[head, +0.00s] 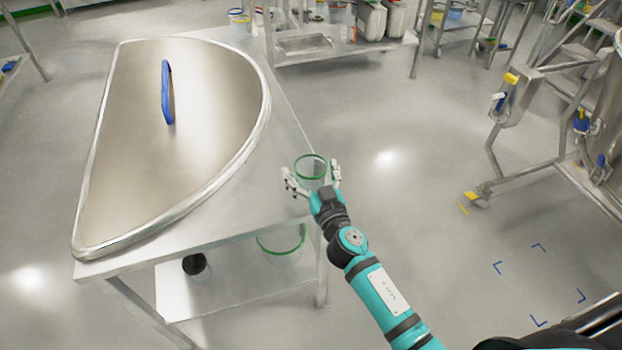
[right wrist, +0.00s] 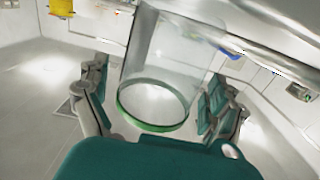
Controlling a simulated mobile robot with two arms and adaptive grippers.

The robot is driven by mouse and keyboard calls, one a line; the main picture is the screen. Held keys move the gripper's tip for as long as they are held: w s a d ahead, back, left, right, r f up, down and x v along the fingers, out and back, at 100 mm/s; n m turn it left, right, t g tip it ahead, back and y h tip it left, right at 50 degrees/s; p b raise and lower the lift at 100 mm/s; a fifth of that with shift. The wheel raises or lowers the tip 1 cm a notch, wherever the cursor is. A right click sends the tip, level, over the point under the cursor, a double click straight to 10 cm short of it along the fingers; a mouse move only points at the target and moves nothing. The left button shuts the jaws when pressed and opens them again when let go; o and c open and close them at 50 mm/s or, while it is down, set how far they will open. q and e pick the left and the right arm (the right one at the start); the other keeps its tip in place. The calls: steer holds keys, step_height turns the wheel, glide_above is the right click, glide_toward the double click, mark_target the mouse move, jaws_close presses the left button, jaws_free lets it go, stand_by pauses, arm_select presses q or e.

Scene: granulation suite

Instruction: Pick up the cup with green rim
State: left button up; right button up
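The clear cup with green rim (head: 311,168) is near the right front corner of the steel table (head: 245,205). My right gripper (head: 314,180) is at the cup, with its fingers spread on either side of it. In the right wrist view the see-through cup (right wrist: 160,75) lies between the two open fingers, with a visible gap on both sides. Its green rim faces my palm there. Whether its base rests on the table is hard to tell. My left gripper is not in view.
A large half-round steel lid (head: 190,120) with a blue handle (head: 167,92) covers much of the table. On the shelf below are a green-rimmed container (head: 282,245) and a black-topped jar (head: 195,266). Open floor lies to the right.

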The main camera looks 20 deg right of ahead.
steer(key=c, duration=1)
steer(key=shift+c, duration=0.3)
steer(key=shift+r, duration=0.1)
